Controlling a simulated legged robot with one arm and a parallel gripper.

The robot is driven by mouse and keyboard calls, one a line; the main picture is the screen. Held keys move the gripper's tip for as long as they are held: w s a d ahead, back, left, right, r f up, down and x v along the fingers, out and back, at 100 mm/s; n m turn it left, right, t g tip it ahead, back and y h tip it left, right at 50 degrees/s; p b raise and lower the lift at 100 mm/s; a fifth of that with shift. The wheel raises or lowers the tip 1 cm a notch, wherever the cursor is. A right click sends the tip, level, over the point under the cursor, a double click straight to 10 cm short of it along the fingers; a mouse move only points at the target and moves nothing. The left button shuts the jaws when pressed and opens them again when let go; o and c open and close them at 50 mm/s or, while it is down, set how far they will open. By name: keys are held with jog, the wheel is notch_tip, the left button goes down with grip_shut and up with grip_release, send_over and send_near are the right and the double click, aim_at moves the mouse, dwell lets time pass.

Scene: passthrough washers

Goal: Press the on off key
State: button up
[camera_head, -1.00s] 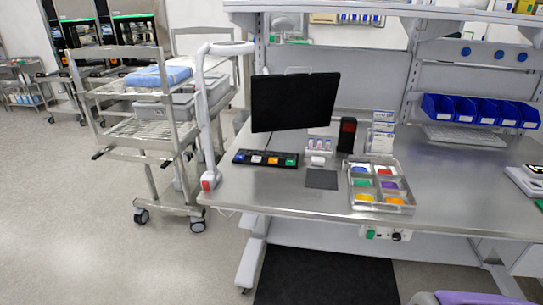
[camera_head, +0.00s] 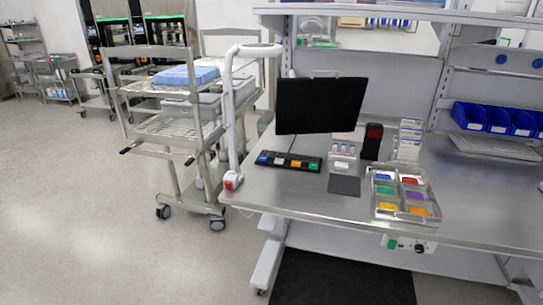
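A black key panel (camera_head: 288,161) lies on the steel workbench (camera_head: 285,195), below and in front of a dark monitor (camera_head: 320,105). It carries a row of coloured keys: a blue key (camera_head: 262,158), a whitish key (camera_head: 279,160), an orange key (camera_head: 296,163) and a green key (camera_head: 313,166). No label is readable, so I cannot tell which is the on off key. A green control (camera_head: 391,244) and a round dark knob (camera_head: 419,247) also sit under the bench's front edge. My gripper is not in view.
A white curved post (camera_head: 232,120) stands at the bench's left end. A metal cart (camera_head: 170,125) is left of it. A tray of coloured pieces (camera_head: 373,205) lies right of the panel. Open floor (camera_head: 85,225) is at left; a dark mat (camera_head: 340,280) lies below the bench.

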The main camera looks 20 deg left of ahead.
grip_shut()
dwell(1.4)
